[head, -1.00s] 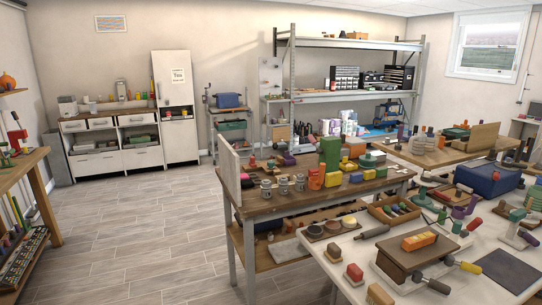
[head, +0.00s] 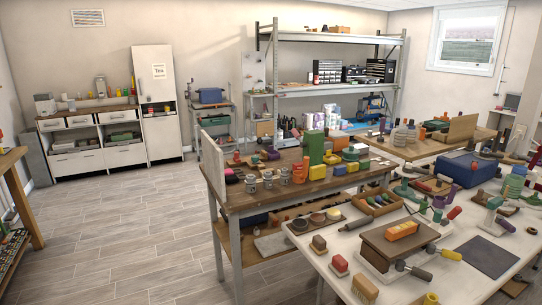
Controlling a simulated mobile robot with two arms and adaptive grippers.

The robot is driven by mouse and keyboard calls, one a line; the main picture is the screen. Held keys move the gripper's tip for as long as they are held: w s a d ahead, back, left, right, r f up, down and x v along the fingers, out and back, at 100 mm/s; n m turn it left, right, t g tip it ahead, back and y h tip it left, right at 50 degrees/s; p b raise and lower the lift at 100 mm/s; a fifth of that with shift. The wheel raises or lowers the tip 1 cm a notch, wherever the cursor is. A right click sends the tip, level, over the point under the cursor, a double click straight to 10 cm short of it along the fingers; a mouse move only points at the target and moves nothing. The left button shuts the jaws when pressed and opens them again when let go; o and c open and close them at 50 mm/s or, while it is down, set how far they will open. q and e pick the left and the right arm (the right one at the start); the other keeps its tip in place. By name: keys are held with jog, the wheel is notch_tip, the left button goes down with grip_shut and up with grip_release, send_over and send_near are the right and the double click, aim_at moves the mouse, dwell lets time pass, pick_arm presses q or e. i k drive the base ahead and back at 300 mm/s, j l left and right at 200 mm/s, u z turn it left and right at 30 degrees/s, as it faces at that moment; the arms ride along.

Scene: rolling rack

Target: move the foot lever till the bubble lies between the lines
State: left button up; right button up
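An orange block (head: 403,230) lies on top of a brown slab-like box (head: 385,249) on the white table at the lower right. A dark-handled lever (head: 414,271) and a yellow-ended lever (head: 447,254) stick out at the box's front right side. I cannot tell which of them, if either, is the foot lever. No bubble or lines can be made out at this size. Neither of my grippers is in view.
The tiled floor (head: 110,235) on the left is clear.

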aim_at(431, 248)
jog(key=z, duration=1.3)
